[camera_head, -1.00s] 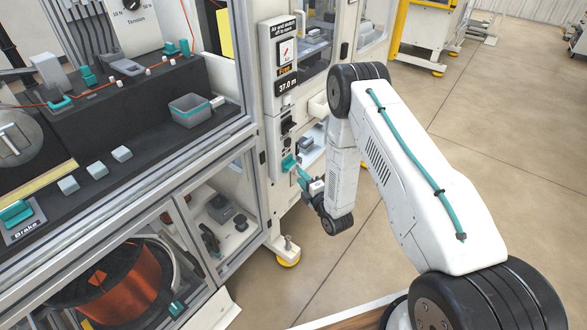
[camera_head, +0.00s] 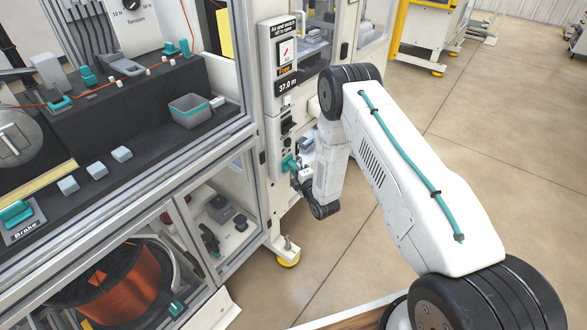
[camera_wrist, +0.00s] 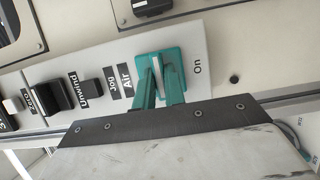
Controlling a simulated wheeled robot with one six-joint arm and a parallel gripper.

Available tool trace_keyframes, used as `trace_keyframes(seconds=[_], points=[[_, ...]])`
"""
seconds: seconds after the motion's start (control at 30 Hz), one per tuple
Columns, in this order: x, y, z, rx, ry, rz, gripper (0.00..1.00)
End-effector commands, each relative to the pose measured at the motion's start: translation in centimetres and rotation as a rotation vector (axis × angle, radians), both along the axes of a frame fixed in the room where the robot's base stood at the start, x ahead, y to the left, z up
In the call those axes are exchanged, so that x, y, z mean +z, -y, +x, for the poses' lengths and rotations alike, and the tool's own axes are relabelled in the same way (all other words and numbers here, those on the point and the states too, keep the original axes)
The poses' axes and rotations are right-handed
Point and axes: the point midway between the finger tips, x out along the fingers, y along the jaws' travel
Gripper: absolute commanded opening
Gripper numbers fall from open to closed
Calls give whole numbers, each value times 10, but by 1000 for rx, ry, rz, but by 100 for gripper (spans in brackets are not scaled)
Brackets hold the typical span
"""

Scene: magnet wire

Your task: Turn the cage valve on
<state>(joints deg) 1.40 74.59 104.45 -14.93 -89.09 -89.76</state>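The teal cage valve (camera_head: 288,163) is on the white panel of the machine's upright post. In the wrist view its teal body (camera_wrist: 181,64) sits between the "Air" label and the "On" label, with "On" to its right. My gripper (camera_wrist: 160,72) has its two teal fingers reaching up to the valve, one on each side of its middle. The fingers are apart, with a pale strip showing between them. I cannot tell whether they touch the valve's handle. In the head view my gripper (camera_head: 296,172) is at the valve, partly hidden by my wrist.
Black switches (camera_wrist: 92,88) marked "Jog" and "Unwind" sit left of the valve on the same panel. The floor to the right is open.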

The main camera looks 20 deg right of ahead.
Motion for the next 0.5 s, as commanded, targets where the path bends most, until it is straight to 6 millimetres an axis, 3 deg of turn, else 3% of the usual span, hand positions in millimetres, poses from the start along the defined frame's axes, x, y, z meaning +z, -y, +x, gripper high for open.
trace_keyframes(seconds=[0.5], points=[[1,1,0,-2,-83,112,0]])
